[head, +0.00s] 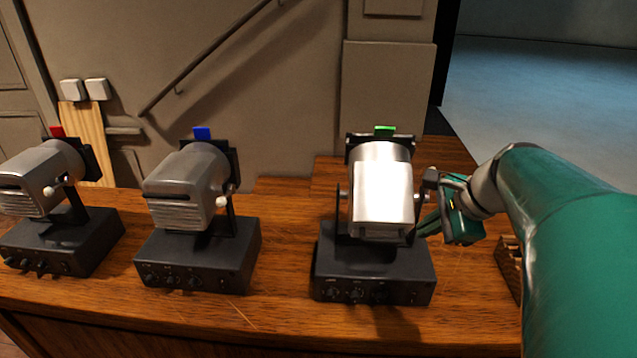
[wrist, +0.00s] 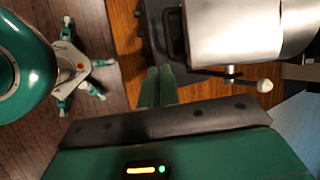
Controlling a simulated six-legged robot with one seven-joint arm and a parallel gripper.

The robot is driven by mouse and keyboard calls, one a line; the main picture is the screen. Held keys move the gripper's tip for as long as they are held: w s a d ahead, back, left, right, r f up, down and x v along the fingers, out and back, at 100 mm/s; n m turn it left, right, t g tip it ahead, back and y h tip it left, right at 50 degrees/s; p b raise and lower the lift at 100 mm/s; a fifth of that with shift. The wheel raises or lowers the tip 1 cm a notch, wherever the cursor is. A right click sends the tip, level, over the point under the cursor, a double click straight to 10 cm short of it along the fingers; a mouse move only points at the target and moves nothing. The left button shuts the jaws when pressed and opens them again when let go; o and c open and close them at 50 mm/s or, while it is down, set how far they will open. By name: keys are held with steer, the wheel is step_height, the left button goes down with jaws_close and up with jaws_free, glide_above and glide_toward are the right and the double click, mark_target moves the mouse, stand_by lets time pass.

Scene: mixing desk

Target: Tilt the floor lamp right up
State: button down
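Three spotlight-like lamps on black bases stand in a row on a wooden desk. One has a red tab (head: 57,131), one a blue tab (head: 202,133) and one a green tab (head: 384,130). I cannot tell by looks which is the floor lamp. The green-tab lamp (head: 380,195) has a bright silver housing; this housing also shows in the wrist view (wrist: 235,32), with a white-knobbed lever (wrist: 264,85) beside it. My gripper (head: 428,226) is just right of this lamp, apparently apart from its housing. In the wrist view its green fingers (wrist: 157,88) are together with nothing between them.
The wooden desk (head: 460,300) has free room in front of the bases and between the blue-tab and green-tab lamps. A small slotted wooden piece (head: 509,265) lies at the right near my arm. A wall with a sloping handrail (head: 205,52) stands behind.

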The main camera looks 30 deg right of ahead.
steer(key=w+r+n+y, duration=0.3)
steer(key=w+n, duration=0.1)
steer(key=n, duration=1.7)
steer(key=n+g+y, duration=0.1)
steer(key=n+y, duration=0.1)
steer(key=n, duration=1.2)
glide_above(374, 239)
step_height(374, 239, down, 6)
steer(key=shift+s+a+r, duration=0.1)
steer(key=shift+s+r, duration=0.05)
steer(key=shift+r, duration=0.05)
step_height(374, 239, down, 4)
steer(key=shift+r, duration=0.2)
steer(key=shift+f, duration=0.4)
steer(key=shift+f, duration=0.15)
